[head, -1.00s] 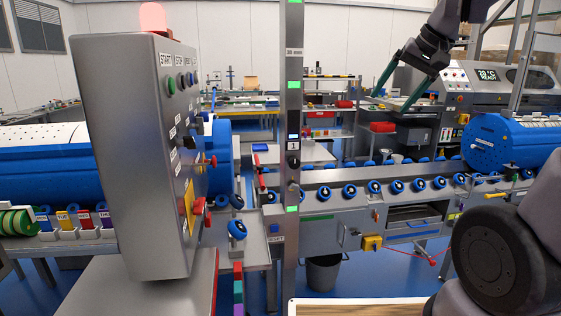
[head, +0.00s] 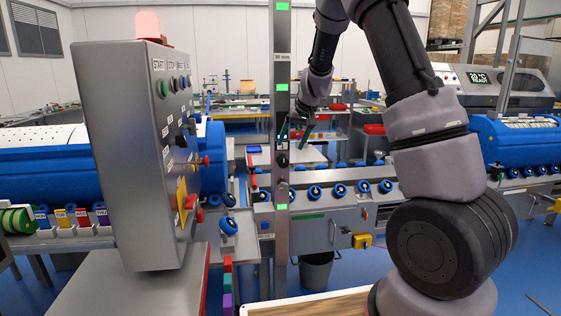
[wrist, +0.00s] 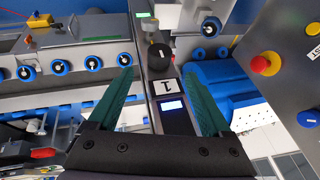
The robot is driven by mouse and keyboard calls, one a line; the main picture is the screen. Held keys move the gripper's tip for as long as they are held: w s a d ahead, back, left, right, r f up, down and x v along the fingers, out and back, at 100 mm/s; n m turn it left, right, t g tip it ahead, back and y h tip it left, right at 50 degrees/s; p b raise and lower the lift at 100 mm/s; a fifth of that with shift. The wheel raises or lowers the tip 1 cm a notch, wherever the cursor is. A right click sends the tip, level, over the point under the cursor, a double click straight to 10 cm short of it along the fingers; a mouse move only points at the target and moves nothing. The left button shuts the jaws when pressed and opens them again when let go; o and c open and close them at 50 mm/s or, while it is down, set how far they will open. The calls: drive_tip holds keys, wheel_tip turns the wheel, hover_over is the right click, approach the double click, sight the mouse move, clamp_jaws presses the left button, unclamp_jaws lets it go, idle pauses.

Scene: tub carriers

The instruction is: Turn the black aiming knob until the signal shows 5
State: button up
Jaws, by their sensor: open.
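The black aiming knob (wrist: 159,57) sits on a grey metal post, beyond and between my fingertips in the wrist view. The knob also shows small on the post in the head view (head: 283,160). Beside it is a white label (wrist: 165,86) with a 1. Next to that is a small lit blue-white display (wrist: 172,105), whose text is too small to read. My gripper (wrist: 158,75) is open and empty, its two green fingers spread on either side of the post. In the head view my gripper (head: 292,142) is at the post, just above the knob.
A grey control cabinet (head: 130,150) with buttons and a red lamp stands at the left. A conveyor (head: 330,205) with several blue rollers runs right of the post. The post (head: 281,230) carries green lights. In the wrist view a red mushroom button (wrist: 265,63) is at the right.

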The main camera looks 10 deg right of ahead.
sight(286, 161)
drive_tip(key=x, duration=0.9)
clamp_jaws()
drive_tip(key=shift+d, duration=0.1)
drive_tip(key=shift+d+y, duration=0.2)
drive_tip(key=shift+y, duration=0.6)
drive_tip(key=y, duration=0.1)
drive_tip(key=m+y, duration=0.1)
drive_tip(key=y, duration=0.1)
drive_tip(key=shift+d+f, duration=0.15)
drive_tip(key=shift+f, duration=0.05)
drive_tip(key=shift+f+m+t+y, duration=0.1)
drive_tip(key=shift+m+t+y, duration=0.15)
drive_tip(key=shift+y, duration=0.8)
drive_tip(key=shift+f+m+t+y, duration=0.15)
drive_tip(key=shift+m+y, duration=0.2)
drive_tip(key=shift+y, duration=0.7)
drive_tip(key=shift+s, duration=0.1)
